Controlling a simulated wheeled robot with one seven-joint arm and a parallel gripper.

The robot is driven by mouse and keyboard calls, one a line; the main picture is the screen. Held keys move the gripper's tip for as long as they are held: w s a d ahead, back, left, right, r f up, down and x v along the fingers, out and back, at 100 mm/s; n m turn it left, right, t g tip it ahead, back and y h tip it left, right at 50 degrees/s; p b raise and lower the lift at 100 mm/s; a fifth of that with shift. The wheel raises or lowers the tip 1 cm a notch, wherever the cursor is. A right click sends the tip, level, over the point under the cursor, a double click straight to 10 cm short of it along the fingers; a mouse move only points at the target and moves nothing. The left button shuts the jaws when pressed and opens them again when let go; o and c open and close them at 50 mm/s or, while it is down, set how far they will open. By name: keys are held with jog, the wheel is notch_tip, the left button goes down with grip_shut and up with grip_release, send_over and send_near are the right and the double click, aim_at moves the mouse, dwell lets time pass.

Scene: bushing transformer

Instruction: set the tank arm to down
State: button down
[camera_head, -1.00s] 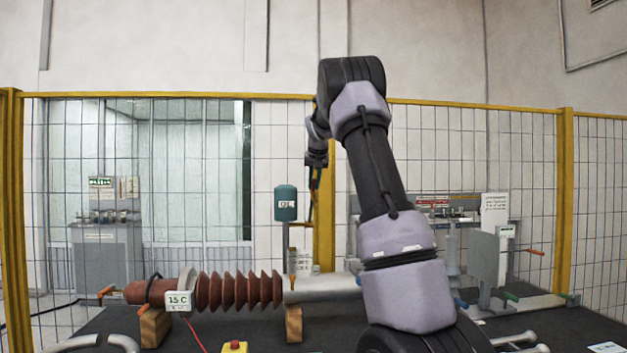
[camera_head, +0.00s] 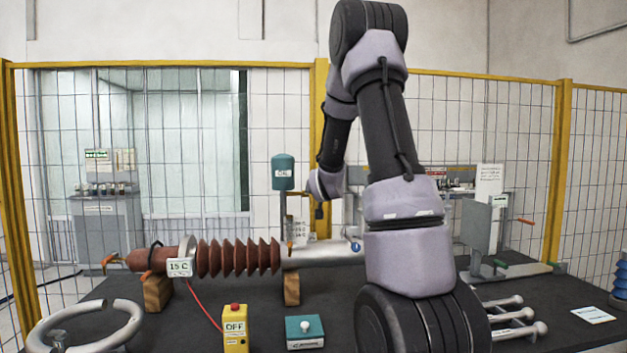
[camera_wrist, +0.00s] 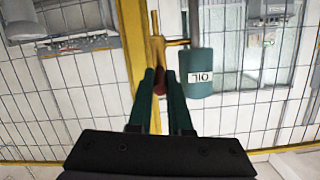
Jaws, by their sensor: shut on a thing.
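The teal oil tank (camera_head: 283,173) stands upright on a thin post behind the bushing in the head view. In the wrist view the tank (camera_wrist: 198,72) shows upside down at the upper right, with its label "OIL" inverted. A brass-yellow tank arm (camera_wrist: 157,50) with a dark red end joins a yellow rod beside the tank. My gripper (camera_wrist: 160,78) has its two green fingers closed around the red end of this arm. In the head view my wrist is just right of the tank's post, and the fingers are hard to make out there.
The ribbed brown bushing (camera_head: 235,258) lies on wooden blocks below the tank. A yellow box marked OFF (camera_head: 235,330) and a teal button box (camera_head: 305,331) are in front. A mesh fence (camera_head: 150,160) stands behind. A ring-shaped handle (camera_head: 90,330) is at front left.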

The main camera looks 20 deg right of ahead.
aim_at(313, 201)
jog(key=shift+s+f+t+h, duration=0.15)
jog(key=shift+f+t, duration=0.4)
jog(key=shift+f, duration=0.5)
jog(key=shift+s+f+t+h, duration=0.15)
jog(key=shift+f+t, duration=0.4)
jog(key=shift+f, duration=0.5)
jog(key=shift+w, duration=0.1)
jog(key=c, duration=0.8)
grip_release()
jog(key=shift+c, duration=0.2)
jog(key=v, duration=1)
jog(key=shift+s, duration=0.35)
jog(key=shift+a, duration=0.15)
